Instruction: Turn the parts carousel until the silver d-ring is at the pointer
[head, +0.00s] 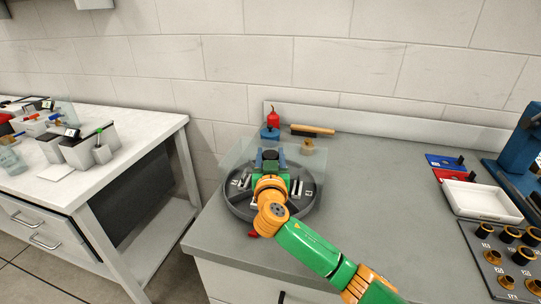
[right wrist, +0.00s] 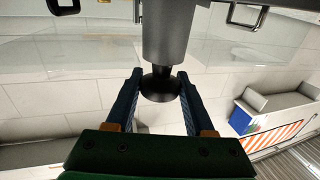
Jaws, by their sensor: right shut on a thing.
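The parts carousel (head: 239,207) is a round dark grey tray with divided compartments and a clear guard behind it, standing on the grey bench. A red pointer (head: 253,234) shows at its front edge. My right gripper (head: 270,157) is over the carousel's middle. In the right wrist view its blue fingers (right wrist: 160,88) are shut on the black knob (right wrist: 160,80) at the end of the grey hub (right wrist: 168,35). Small parts and white labels show in the compartments, but I cannot tell which is the silver d-ring. My arm hides part of the tray. My left gripper is not in view.
Behind the carousel are a red-topped bottle (head: 273,118) and a wooden-handled brush (head: 312,130). A white tray (head: 480,201) and a rack of numbered parts (head: 505,262) stand at the right. A white side table (head: 150,131) is at the left.

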